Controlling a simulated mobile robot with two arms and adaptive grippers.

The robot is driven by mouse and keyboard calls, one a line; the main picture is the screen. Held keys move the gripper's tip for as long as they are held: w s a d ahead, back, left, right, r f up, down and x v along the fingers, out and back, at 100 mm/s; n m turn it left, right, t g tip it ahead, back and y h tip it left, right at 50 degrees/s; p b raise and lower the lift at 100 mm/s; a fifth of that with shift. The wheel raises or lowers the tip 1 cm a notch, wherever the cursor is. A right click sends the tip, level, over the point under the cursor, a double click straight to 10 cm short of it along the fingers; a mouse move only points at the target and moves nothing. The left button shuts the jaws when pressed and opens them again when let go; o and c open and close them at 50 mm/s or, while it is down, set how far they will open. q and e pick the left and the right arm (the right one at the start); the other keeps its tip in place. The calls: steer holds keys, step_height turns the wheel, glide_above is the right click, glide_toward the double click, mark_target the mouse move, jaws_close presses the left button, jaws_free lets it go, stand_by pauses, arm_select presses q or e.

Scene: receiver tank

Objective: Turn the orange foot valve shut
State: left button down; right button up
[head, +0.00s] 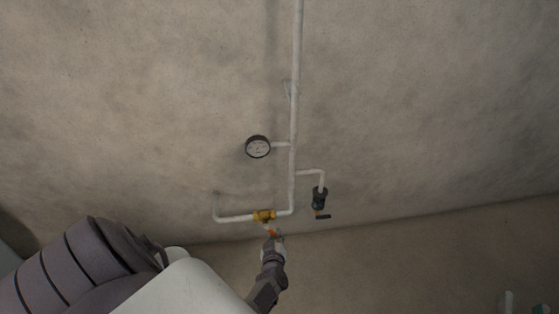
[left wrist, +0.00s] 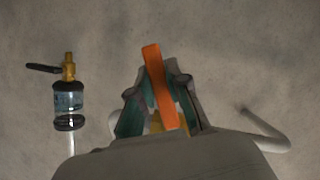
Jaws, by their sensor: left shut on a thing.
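The foot valve has a brass body (head: 264,215) on the low horizontal pipe near the foot of the wall in the head view. Its orange handle (left wrist: 160,86) stands between the fingers of my left gripper (left wrist: 158,100) in the left wrist view, tilted slightly, its far end sticking out past the fingertips. In the head view my left gripper (head: 273,243) reaches up to the valve from below and is shut on the handle. A little of the brass body shows behind the fingers in the left wrist view. My right gripper is not in view.
A white vertical pipe (head: 297,80) runs down the wall, with a round gauge (head: 258,146) on its left. A dark filter bowl with a black lever (head: 320,199) hangs to the right; it also shows in the left wrist view (left wrist: 68,100). The floor at right is mostly clear.

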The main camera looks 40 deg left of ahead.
arm_select(q)
steer(key=shift+s+a+f+m+g+y+p, duration=0.25)
steer(key=shift+s+a+m+g+p, duration=0.3)
steer(key=shift+m, duration=0.3)
steer(key=shift+s+a+f+m+g+y+p, duration=0.15)
steer(key=shift+s+a+m+g+y+p, duration=0.2)
steer(key=shift+s+a+m+g, duration=0.35)
arm_select(e)
step_height(320, 180, down, 9)
steer(key=s+d+g+h, duration=0.1)
steer(key=s+d+g, duration=0.1)
steer(key=g, duration=0.3)
steer(key=shift+s+r+g+h, duration=0.2)
steer(key=shift+s+g+h, duration=0.1)
steer(key=shift+h, duration=0.1)
arm_select(q)
steer(key=shift+d, duration=0.15)
steer(key=c, duration=1.1)
jaws_free()
